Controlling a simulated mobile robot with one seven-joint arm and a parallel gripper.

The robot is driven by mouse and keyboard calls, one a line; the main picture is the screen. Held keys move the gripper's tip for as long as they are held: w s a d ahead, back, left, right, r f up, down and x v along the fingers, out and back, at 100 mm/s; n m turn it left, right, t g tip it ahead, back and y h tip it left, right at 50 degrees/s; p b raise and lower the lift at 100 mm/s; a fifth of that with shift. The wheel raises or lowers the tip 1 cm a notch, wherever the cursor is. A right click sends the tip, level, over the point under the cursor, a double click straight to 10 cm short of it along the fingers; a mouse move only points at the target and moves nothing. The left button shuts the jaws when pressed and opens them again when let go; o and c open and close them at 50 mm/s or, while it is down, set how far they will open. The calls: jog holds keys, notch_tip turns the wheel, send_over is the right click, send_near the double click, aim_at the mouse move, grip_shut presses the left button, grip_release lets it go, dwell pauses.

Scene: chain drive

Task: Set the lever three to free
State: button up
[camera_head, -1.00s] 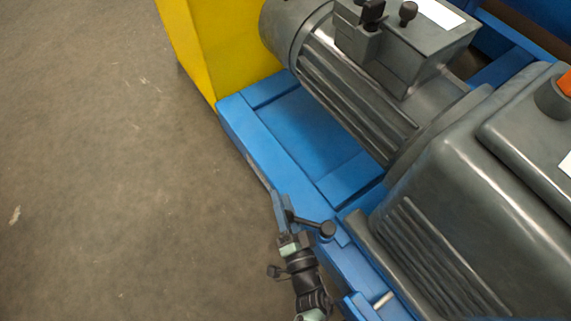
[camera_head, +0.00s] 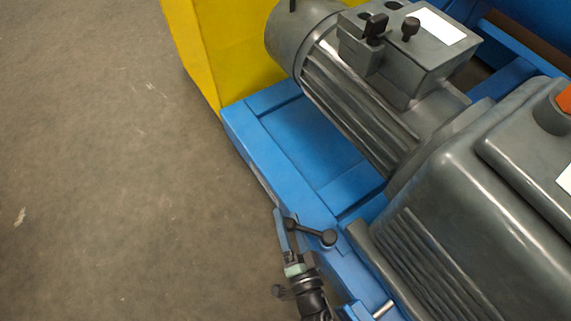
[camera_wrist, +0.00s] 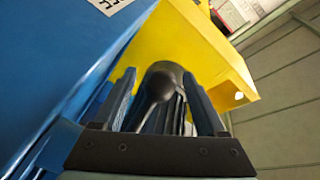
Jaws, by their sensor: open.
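In the wrist view the dark lever (camera_wrist: 160,88) lies between the two blue fingers of my gripper (camera_wrist: 158,78). The fingers are open, with visible gaps to the lever. The lever's number and its position markings cannot be read.
The blue frame (camera_head: 272,150) carries a grey ribbed motor (camera_head: 355,95) and a large grey housing (camera_head: 470,200). A yellow guard (camera_head: 235,60) stands at the frame's far end and also shows in the wrist view (camera_wrist: 185,40). Bare floor (camera_head: 110,180) lies to the left.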

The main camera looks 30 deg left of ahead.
jog(key=p+v, duration=0.2)
jog(key=v, duration=0.8)
jog(key=shift+s, duration=0.1)
